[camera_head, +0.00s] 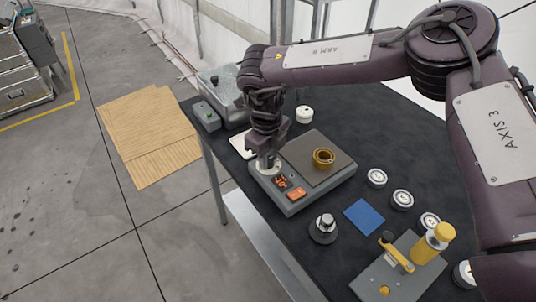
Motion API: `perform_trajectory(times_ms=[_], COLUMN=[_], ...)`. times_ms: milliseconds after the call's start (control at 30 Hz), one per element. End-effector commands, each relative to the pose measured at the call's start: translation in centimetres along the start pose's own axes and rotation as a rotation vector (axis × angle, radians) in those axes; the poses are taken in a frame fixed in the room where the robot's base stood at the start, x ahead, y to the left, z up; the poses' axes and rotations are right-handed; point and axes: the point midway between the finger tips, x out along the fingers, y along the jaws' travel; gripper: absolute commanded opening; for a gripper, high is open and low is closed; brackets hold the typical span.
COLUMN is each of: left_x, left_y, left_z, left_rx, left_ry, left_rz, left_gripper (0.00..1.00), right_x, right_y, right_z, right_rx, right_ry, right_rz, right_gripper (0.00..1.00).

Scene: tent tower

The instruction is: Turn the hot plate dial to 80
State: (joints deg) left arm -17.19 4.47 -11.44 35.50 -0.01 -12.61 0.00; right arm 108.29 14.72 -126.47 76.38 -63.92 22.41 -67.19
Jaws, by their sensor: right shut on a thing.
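The hot plate (310,187) is a grey box on the dark table, with a dark square top and a brass ring (323,157) standing on it. Its front panel has an orange lit display (281,182) whose digits I cannot read surely, and an orange lit switch (296,194). My right gripper (267,163) points down at the panel's left end and is shut on the dial, which it mostly hides. A pale round part shows around the fingertips. My left gripper is not in view.
The table (330,112) also bears a grey box (222,92), a white lidded jar (304,114), several round white-faced weights (376,177), a blue square (364,216), a dark knobbed piece (323,228) and a yellow-handled fixture (405,265). Boards (148,135) lie on the floor left.

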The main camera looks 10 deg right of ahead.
Motion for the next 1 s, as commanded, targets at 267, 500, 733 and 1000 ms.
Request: perform_trajectory(times_ms=[267, 500, 733, 1000], left_x=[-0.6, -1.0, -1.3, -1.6], left_y=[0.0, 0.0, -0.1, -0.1], left_z=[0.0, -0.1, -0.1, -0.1], left_rx=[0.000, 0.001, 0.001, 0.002], left_ry=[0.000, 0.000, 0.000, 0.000], left_rz=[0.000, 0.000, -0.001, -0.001], left_gripper=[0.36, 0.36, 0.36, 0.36], right_x=[-0.1, -0.2, -0.2, -0.2], right_y=[-0.1, -0.2, -0.2, -0.3], right_z=[0.1, 0.1, 0.2, 0.2], right_rx=[0.177, 0.401, 0.617, 0.832], right_ry=[0.004, 0.012, 0.020, 0.027], right_rz=[0.002, 0.001, 0.001, 0.001], right_gripper=[0.04, 0.04, 0.04, 0.04])
